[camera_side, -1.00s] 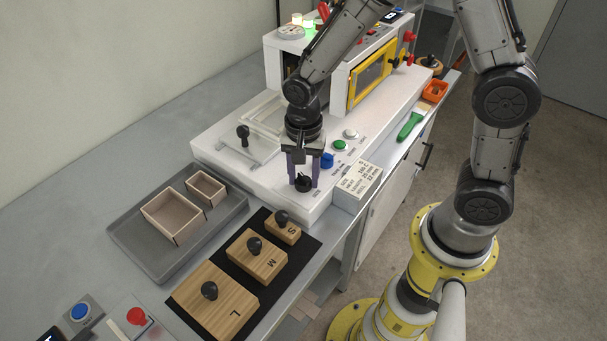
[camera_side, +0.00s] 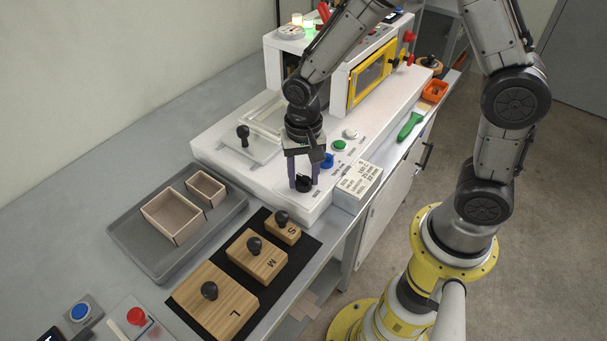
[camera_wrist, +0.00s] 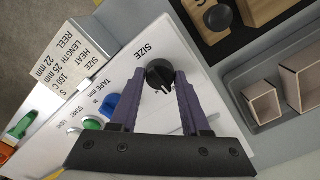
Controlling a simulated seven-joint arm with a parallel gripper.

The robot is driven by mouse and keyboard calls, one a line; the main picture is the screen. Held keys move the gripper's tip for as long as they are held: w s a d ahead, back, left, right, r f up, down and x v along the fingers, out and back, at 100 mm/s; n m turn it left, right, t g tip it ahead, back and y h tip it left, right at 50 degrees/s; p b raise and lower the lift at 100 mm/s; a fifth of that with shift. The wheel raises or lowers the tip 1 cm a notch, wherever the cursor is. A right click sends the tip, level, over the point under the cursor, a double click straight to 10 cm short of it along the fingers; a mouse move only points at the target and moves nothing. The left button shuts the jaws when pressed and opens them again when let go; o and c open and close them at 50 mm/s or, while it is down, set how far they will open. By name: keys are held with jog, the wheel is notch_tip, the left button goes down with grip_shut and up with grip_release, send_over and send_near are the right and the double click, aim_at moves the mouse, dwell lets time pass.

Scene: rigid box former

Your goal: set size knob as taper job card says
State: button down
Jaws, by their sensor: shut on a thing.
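The black size knob (camera_wrist: 160,75) sits on the white machine panel under the printed word SIZE. My gripper (camera_wrist: 157,82) is shut on the knob, with a purple finger on each side of it. In the side view my gripper (camera_side: 303,180) points down at the knob (camera_side: 304,184) near the panel's front edge. The job card (camera_wrist: 72,62) stands beside the panel and reads SIZE S, HEAT 160 C, LENGTH 25 mm, REEL 22 mm. It also shows in the side view (camera_side: 360,181). The setting marks around the knob are hidden or too small to read.
A blue knob (camera_side: 327,160), a green button (camera_side: 340,146) and a white button (camera_side: 351,134) lie along the panel. Wooden blocks marked S (camera_side: 283,232), M (camera_side: 268,262) and L (camera_side: 226,312) rest on a black mat. A grey tray (camera_side: 128,236) holds two open boxes.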

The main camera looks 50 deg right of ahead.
aim_at(304, 177)
jog(key=shift+c, duration=1.8)
grip_release()
notch_tip(304, 177, up, 14)
jog(key=shift+f, duration=0.1)
